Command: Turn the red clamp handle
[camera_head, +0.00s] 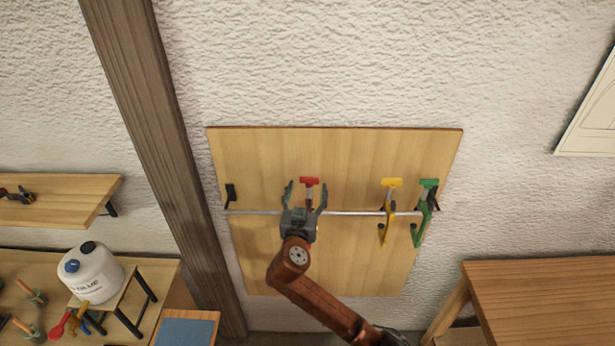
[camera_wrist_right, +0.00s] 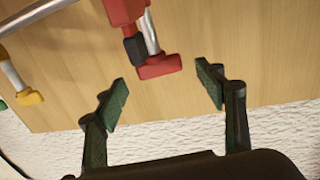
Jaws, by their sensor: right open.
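The gripper hides the lower clamp. My left gripper is not in view.
The rail (camera_head: 356,213) runs across a wooden board (camera_head: 265,155) on the white wall. A yellow clamp (camera_head: 391,183) and a green clamp (camera_head: 429,183) hang to the right. A wooden post (camera_head: 150,130) stands left, a table (camera_head: 540,285) lower right.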

